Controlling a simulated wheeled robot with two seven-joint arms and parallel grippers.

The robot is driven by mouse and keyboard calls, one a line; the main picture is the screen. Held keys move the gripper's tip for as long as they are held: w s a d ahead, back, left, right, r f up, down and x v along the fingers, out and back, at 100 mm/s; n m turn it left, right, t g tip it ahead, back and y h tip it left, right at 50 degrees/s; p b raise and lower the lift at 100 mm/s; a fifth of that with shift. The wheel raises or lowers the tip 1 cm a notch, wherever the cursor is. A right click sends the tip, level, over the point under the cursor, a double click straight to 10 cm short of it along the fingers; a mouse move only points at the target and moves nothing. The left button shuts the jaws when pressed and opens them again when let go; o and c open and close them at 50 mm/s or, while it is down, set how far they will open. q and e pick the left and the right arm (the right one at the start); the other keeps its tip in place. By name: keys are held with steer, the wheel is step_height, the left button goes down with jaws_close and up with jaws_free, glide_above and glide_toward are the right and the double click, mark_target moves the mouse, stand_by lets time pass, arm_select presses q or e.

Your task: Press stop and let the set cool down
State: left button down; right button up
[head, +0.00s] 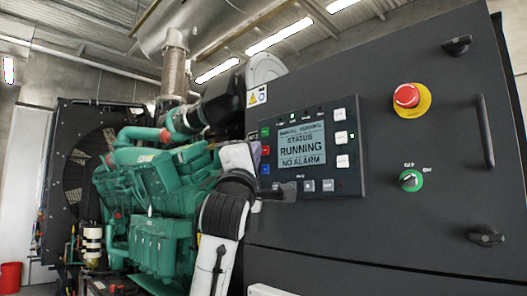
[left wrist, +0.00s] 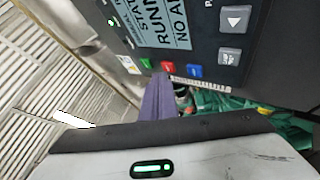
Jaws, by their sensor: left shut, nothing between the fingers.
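The control panel (head: 304,150) on the dark cabinet has a lit display (head: 302,147) reading STATUS RUNNING, NO ALARM. Down its left edge are a green button (head: 265,132), a red button (head: 266,150) and a blue button (head: 266,168). My left gripper (head: 257,154) is shut and empty, its tip at the panel's left edge. In the left wrist view, its purple finger (left wrist: 158,100) ends at the red button (left wrist: 167,66), between the green button (left wrist: 145,63) and blue button (left wrist: 195,71). I cannot tell whether it touches. My right gripper is not in view.
A red emergency stop knob (head: 406,95) and a green rotary switch (head: 411,180) sit right of the panel. A handle (head: 485,130) and latches stand out further right. The green engine (head: 150,190) is behind and left of my left arm.

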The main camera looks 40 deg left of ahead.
arm_select(q)
steer(key=shift+w, duration=0.45)
stand_by(0.4)
steer(key=shift+s, duration=0.9)
steer(key=s+b, duration=0.2)
steer(key=s, duration=0.4)
steer(key=shift+a, duration=0.3)
stand_by(0.4)
